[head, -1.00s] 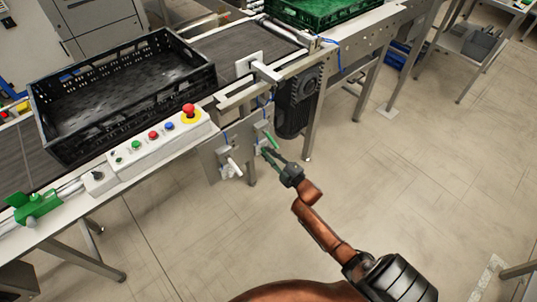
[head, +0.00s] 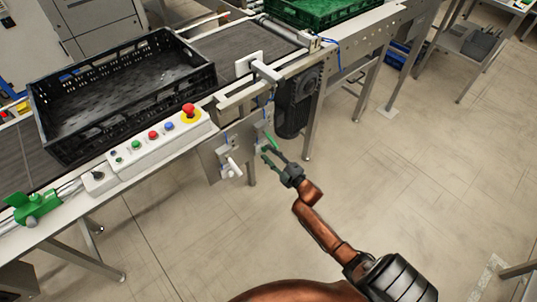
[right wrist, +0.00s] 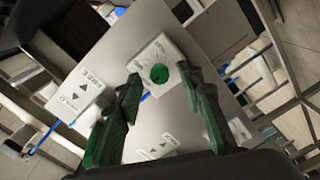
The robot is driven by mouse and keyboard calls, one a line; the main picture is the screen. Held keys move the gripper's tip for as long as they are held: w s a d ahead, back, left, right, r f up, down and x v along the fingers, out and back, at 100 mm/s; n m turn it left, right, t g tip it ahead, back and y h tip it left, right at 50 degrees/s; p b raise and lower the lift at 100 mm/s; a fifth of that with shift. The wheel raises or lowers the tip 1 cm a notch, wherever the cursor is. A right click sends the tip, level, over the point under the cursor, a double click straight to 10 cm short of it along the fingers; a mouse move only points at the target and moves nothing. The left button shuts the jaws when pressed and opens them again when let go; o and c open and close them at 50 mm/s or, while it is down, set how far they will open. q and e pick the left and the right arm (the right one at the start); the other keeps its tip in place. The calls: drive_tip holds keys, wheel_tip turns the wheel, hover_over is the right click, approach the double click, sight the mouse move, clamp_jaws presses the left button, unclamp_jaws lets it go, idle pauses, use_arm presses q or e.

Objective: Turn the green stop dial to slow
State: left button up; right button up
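The green round dial (right wrist: 159,73) sits on a white square plate on a grey panel in the right wrist view. The grey panel (head: 212,163) hangs on the front side of the conveyor in the head view; the dial is hard to make out there. My right gripper (head: 267,145) is open beside the panel's right part. In the right wrist view its two green-padded fingers (right wrist: 160,98) stand apart, on either side below the dial, with nothing between them. Which way the dial points cannot be read. My left gripper is not in view.
A white handle (head: 233,167) sticks out of the panel left of my gripper. A labelled box with arrows (right wrist: 75,95) is beside the dial. A button box (head: 160,137) with a red stop button and a black crate (head: 130,112) are on the conveyor.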

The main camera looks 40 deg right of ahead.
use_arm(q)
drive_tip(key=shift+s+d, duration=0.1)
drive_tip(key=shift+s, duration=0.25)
use_arm(e)
drive_tip(key=s, duration=1.1)
drive_tip(key=shift+s+d, duration=0.35)
drive_tip(key=shift+d, duration=0.1)
